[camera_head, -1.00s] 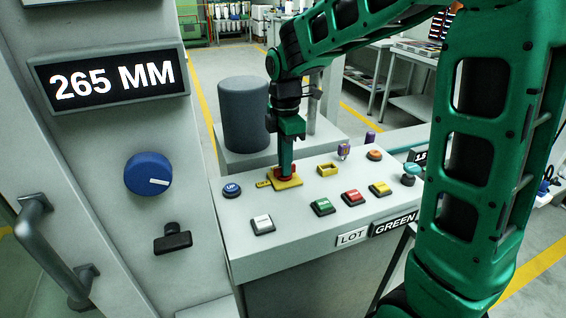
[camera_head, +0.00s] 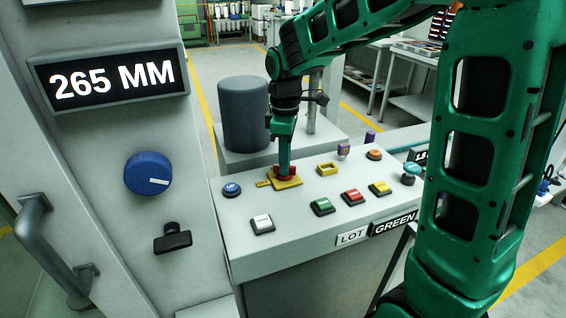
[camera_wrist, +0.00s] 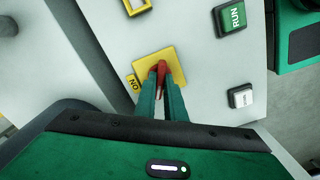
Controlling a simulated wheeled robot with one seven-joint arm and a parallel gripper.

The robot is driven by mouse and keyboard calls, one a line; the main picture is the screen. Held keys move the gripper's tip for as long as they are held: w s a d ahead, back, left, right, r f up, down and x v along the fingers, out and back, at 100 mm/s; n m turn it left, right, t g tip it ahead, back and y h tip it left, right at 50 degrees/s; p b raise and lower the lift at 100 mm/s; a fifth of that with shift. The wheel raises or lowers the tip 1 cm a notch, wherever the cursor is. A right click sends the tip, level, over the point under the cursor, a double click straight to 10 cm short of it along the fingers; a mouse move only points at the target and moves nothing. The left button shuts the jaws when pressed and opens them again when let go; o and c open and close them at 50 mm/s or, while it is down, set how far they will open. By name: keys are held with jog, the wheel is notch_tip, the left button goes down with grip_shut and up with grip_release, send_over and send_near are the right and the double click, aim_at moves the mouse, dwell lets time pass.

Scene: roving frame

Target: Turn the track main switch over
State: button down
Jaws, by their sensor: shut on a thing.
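The main switch is a red handle on a yellow plate (camera_head: 294,183) on the sloped grey console. In the head view my gripper (camera_head: 284,172) points down onto the red handle (camera_head: 291,170). In the wrist view the two green fingers (camera_wrist: 162,80) are closed around the red handle (camera_wrist: 161,68), which stands over the yellow plate (camera_wrist: 172,56). The fingers hide part of the handle.
The console (camera_head: 300,222) also carries a blue button (camera_head: 231,189), a white button (camera_head: 262,224), a green button (camera_head: 322,206), a red button (camera_head: 352,197) and a yellow frame (camera_head: 328,169). A dark grey cylinder (camera_head: 244,115) stands behind. A panel with a blue knob (camera_head: 148,173) rises at the left.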

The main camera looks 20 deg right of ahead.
jog(key=m, duration=0.6)
jog(key=shift+w+r+m, duration=0.15)
jog(key=shift+w+m, duration=0.05)
jog(key=shift+m, duration=0.1)
jog(key=m, duration=0.5)
jog(key=shift+m, duration=0.3)
jog(key=c, duration=1.8)
grip_release()
jog(key=shift+c, duration=0.2)
notch_tip(320, 180, up, 11)
jog(key=shift+f, duration=0.2)
